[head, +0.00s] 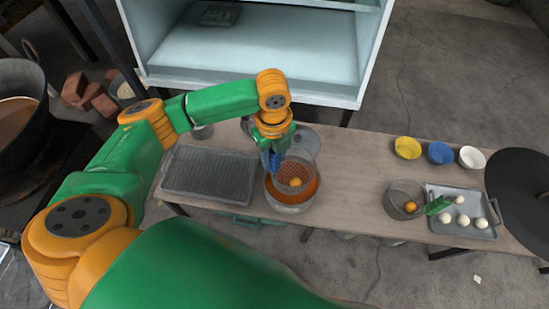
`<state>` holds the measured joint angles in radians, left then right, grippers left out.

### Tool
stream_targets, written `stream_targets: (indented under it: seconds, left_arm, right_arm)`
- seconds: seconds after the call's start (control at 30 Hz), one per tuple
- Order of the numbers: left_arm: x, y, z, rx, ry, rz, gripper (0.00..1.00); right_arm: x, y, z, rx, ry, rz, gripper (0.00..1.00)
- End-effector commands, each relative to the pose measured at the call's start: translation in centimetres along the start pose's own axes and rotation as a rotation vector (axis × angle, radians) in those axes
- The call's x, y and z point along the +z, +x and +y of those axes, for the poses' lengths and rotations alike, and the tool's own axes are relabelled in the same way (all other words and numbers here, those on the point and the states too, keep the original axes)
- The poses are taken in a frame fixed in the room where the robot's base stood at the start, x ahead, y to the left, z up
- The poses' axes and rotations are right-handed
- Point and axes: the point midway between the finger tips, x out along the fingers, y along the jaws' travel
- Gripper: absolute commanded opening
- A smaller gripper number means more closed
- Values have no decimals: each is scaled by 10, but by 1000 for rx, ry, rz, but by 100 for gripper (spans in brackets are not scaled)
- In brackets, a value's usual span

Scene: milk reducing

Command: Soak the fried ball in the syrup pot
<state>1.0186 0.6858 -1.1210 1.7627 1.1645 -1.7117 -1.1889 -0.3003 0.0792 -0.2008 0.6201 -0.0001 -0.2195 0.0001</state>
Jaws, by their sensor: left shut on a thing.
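The syrup pot (288,208) is a round metal pot with orange syrup in it, near the front edge of the table. A mesh strainer (299,168) is at the pot's opening, with one orange fried ball (295,182) in it. I cannot tell how deep the strainer and ball sit in the syrup. My left gripper (272,165) is at the pot's left rear rim, shut on what appears to be the strainer's handle; the grip is partly hidden by the wrist. My right gripper is not in view.
A grey rack tray (210,172) lies left of the pot. To the right are a wire basket (405,192) holding another orange ball, a tray (461,229) with several white balls, and yellow, blue and white bowls. The table between pot and basket is clear. A glass-like cabinet (260,80) stands behind.

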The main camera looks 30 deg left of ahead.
Motion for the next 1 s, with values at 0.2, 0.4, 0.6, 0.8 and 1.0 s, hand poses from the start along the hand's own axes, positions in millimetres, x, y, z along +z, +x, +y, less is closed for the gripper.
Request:
stream_targets:
  seconds: [0.2, 0.4, 0.6, 0.8, 1.0]
  left_arm:
    - [-1, 40, 1, 3, -1, 3, 0]
    - [-1, 72, 1, 3, 0, 2, 0]
    - [-1, 93, 1, 2, -1, 2, 0]
    - [-1, 98, 0, 1, -1, 1, 0]
    - [-1, 98, 1, 1, 0, 2, 0]
  right_arm:
    - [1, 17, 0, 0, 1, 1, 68]
    - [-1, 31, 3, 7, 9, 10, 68]
    - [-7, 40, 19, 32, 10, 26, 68]
    - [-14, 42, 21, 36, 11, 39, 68]
    - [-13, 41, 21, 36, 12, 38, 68]
